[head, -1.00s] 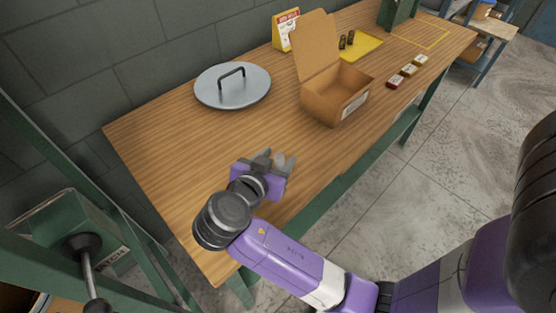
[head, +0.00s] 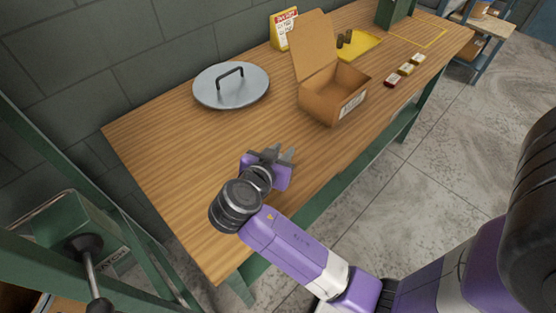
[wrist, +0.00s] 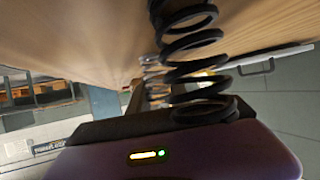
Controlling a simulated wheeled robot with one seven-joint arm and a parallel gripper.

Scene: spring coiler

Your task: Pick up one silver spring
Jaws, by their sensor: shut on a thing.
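A dark coil spring (wrist: 190,45) fills the middle of the wrist view, right against my gripper. A paler, silver-looking coil (wrist: 152,75) shows just left of and behind it, partly hidden; I cannot tell if it is a separate spring or touches my fingers. My gripper (head: 282,154) is above the front left part of the wooden bench in the head view, shut on a spring. The head view is too small to show that spring between the fingers.
An open cardboard box (head: 325,100) stands right of my gripper. A round metal lid (head: 225,94) lies behind it. A yellow mat (head: 365,45) with small dark objects (head: 344,38) and several small blocks (head: 404,69) lie farther right. The bench (head: 160,150) is clear at left.

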